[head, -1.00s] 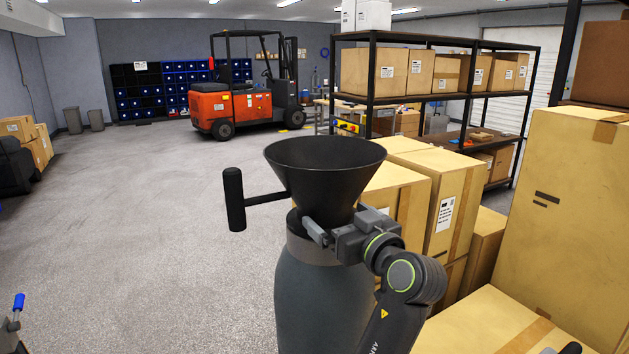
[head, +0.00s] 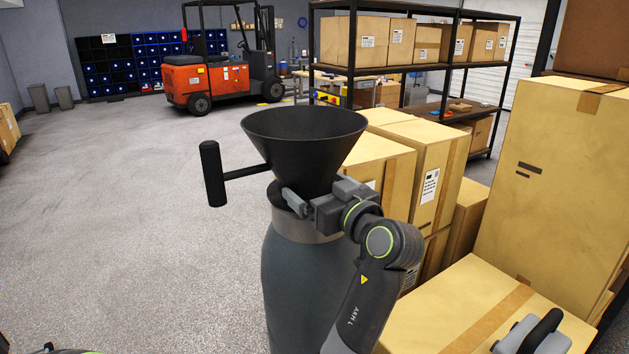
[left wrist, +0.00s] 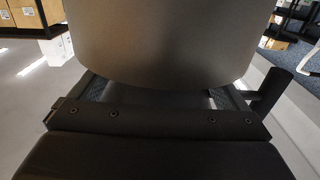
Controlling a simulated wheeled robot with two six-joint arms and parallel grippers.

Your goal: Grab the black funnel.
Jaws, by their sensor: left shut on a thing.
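The black funnel (head: 305,147) is upright, with its wide mouth up, over the top of a tall grey-blue cylinder (head: 308,285). Its side handle (head: 212,174) sticks out to the left. My left gripper (head: 296,201) is shut on the funnel's lower part, reaching in from the right. Whether the spout rests in the cylinder or hangs just over it, I cannot tell. In the left wrist view the funnel's cone (left wrist: 160,40) fills the space above the fingers, with the handle to the right.
Stacked cardboard boxes (head: 432,175) stand close on the right. A grey and black object (head: 535,332) is on the nearest box. A shelf rack (head: 415,72) and an orange forklift (head: 205,78) are at the back. The floor on the left is clear.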

